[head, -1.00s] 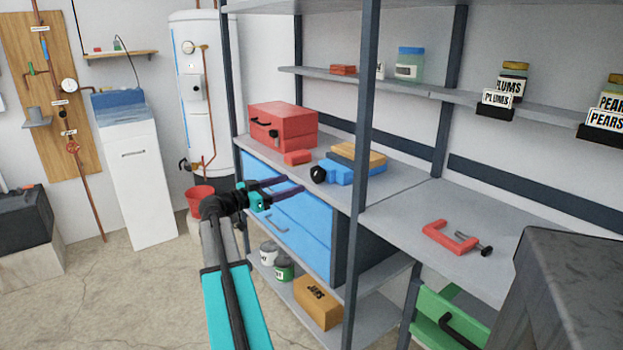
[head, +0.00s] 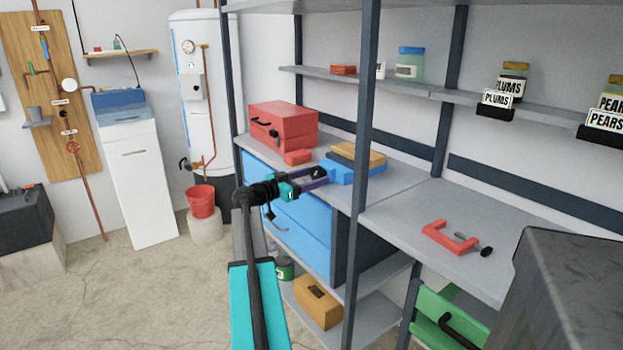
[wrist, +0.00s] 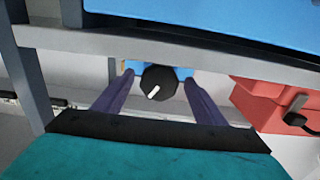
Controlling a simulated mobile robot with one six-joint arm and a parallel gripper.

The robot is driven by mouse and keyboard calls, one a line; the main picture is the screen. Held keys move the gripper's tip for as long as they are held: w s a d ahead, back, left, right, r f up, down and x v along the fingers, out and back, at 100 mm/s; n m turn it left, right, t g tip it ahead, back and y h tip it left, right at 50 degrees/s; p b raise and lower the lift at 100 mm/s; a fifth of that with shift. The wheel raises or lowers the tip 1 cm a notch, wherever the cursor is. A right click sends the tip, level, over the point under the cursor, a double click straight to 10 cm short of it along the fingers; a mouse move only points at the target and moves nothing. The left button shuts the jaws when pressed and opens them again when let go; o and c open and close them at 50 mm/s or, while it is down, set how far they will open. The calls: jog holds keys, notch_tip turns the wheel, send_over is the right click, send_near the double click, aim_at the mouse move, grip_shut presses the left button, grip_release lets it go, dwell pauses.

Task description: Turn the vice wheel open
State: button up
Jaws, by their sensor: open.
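My gripper (head: 320,177) reaches over the bench edge to the wheel. In the wrist view its two purple fingers (wrist: 158,90) are open, one on each side of the wheel, with small gaps that look clear. Whether a finger touches the wheel I cannot tell.
A red toolbox (head: 283,127) and a small red block (head: 297,157) stand close by on the bench. A red clamp (head: 448,238) lies farther right. Blue drawers (head: 300,225) are below.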

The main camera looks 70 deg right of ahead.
jog(key=c, duration=1)
jog(key=shift+c, duration=0.2)
jog(key=shift+n, duration=0.5)
jog(key=shift+n+b, duration=0.45)
jog(key=shift+n, duration=2.05)
